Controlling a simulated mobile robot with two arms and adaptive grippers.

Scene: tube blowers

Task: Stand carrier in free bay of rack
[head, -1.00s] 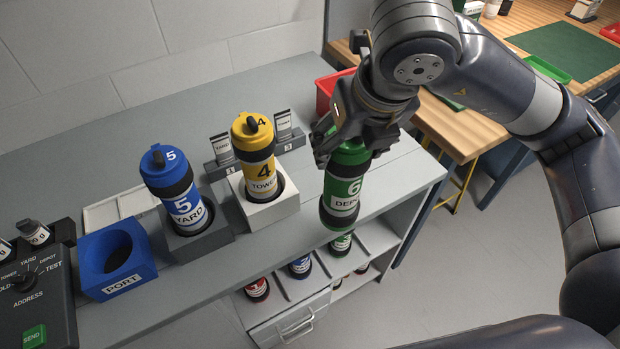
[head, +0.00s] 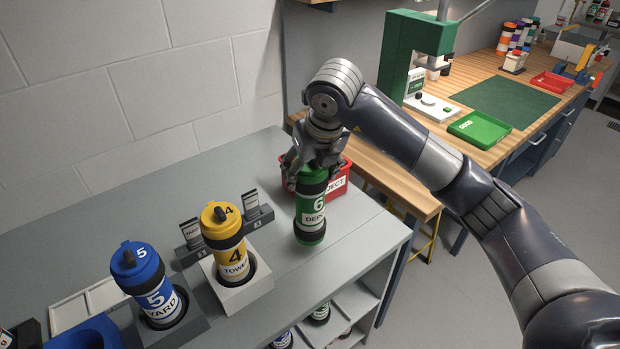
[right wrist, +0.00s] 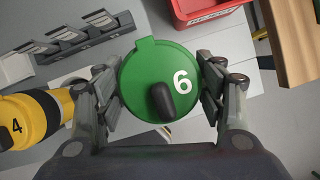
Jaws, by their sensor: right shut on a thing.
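The green carrier (head: 311,213), marked 6 and DEPOT, is upright over the right part of the grey counter. My right gripper (head: 313,170) is shut on its upper end. In the right wrist view its green lid (right wrist: 160,82) sits between both fingers. I cannot tell whether its base touches the counter. The shelf unit under the counter (head: 352,303) shows at its front, with a green-banded carrier (head: 320,313) and a dark-topped one (head: 283,338) partly visible. Much of that rack is cut off by the frame. My left gripper is not in view.
Blue carrier 5 (head: 146,278) and yellow carrier 4 (head: 226,243) stand in holders to the left. A red reject bin (head: 336,186) is close behind the held carrier. A wooden bench (head: 390,178) lies beyond. Counter front right is clear.

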